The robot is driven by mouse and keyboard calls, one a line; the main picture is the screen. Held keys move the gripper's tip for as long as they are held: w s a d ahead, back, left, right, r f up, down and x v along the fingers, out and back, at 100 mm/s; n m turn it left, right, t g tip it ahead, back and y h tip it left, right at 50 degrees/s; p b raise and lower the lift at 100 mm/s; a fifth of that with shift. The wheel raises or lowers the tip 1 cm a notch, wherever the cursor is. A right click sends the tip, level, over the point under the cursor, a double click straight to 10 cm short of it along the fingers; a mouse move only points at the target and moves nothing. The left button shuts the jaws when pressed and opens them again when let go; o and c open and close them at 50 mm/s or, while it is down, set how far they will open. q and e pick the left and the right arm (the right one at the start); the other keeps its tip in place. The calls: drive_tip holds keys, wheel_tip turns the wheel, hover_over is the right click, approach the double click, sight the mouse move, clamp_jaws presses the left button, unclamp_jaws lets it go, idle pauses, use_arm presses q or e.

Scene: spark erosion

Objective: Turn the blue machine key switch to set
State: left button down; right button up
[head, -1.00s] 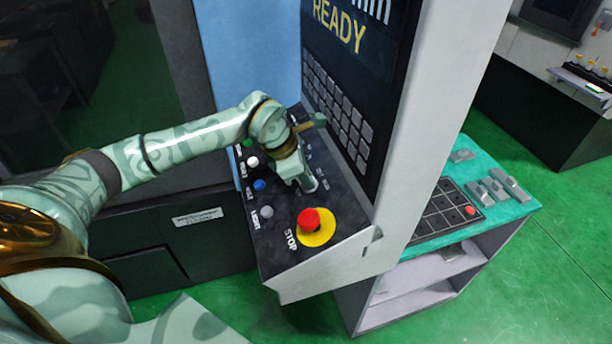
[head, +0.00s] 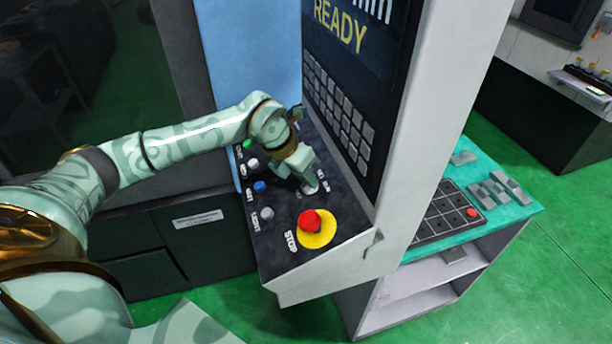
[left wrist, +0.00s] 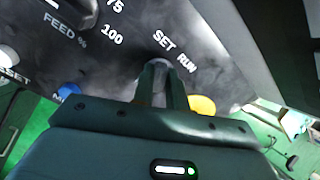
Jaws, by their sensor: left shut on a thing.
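My left gripper (head: 309,186) points down at the black control panel and is shut on the key switch (left wrist: 160,66). In the left wrist view the gripper (left wrist: 162,82) has its fingers close together over the switch, just below the SET and RUN labels. The fingers hide most of the switch, so I cannot tell which label it points at. My right gripper is in neither view.
The red stop button (head: 310,221) on its yellow disc stands close in front of the gripper. A blue button (head: 259,186), a grey one (head: 267,213) and a white one (head: 252,164) line the panel's left side. The keypad screen (head: 345,100) rises just behind.

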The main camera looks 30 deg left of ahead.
use_arm(q)
drive_tip(key=shift+w+a+r, duration=0.1)
drive_tip(key=shift+r, duration=0.05)
idle(0.3)
drive_tip(key=c, duration=1.4)
unclamp_jaws()
drive_tip(key=b+v, duration=0.1)
drive_tip(key=v, duration=1.5)
drive_tip(key=shift+s+a, duration=0.15)
drive_tip(key=shift+s, duration=0.15)
